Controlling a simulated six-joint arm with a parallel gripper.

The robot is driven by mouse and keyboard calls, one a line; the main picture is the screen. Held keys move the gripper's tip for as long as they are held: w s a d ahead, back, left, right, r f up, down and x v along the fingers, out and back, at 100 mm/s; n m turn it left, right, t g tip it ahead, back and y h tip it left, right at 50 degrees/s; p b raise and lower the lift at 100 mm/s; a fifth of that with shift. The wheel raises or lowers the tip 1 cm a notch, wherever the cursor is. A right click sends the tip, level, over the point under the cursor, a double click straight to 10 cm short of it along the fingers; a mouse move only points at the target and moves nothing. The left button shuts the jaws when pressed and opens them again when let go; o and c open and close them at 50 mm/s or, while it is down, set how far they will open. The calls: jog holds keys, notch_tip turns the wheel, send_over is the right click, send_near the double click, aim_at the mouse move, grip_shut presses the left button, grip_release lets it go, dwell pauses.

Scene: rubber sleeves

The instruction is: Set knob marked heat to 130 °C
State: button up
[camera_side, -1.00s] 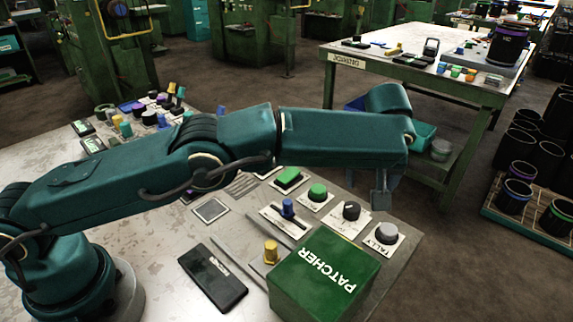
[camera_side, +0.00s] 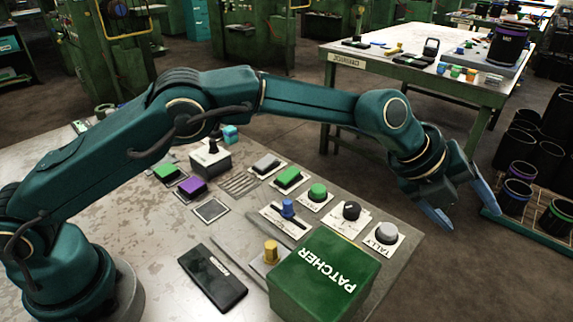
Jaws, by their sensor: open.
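A round black knob (camera_side: 351,210) stands on a white plate near the right end of the table. It looks like a rotary dial, but I cannot read its marking or its setting, so I cannot tell whether it is the heat knob. My gripper (camera_side: 472,219) is open and empty, with its blue-grey fingers spread. In the picture it is beyond the table's right edge, to the right of the black knob and apart from it.
A grey button on a plate marked TALLY (camera_side: 386,233) is beside the black knob. A green PATCHER box (camera_side: 326,272), a blue slider knob (camera_side: 288,208), a green button (camera_side: 317,192) and a yellow knob (camera_side: 271,251) are near. A workbench (camera_side: 420,75) stands behind.

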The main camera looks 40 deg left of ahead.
aim_at(352, 207)
jog(key=a+f+m+y, duration=0.1)
jog(key=a, duration=0.1)
jog(key=s+a+f+m+g+y, duration=0.1)
jog(key=a+f, duration=0.1)
jog(key=a, duration=0.1)
jog(key=s+a+f+m+y, duration=0.1)
jog(key=a+f+y, duration=0.1)
jog(key=a, duration=0.1)
jog(key=shift+s+g, duration=0.15)
jog(key=shift+g, duration=0.15)
jog(key=a+y, duration=0.1)
jog(key=a, duration=0.1)
jog(key=a+m+y, duration=0.1)
jog(key=a, duration=0.1)
jog(key=a+f, duration=0.1)
jog(key=a, duration=0.1)
jog(key=shift+s+a+f+y, duration=0.1)
jog(key=shift+s+a+y, duration=0.2)
jog(key=shift+y, duration=0.1)
jog(key=a, duration=0.1)
jog(key=w+a, duration=0.1)
jog(key=shift+a+r+y, duration=0.3)
jog(key=shift+a, duration=0.05)
jog(key=shift+x, duration=2.45)
grip_shut()
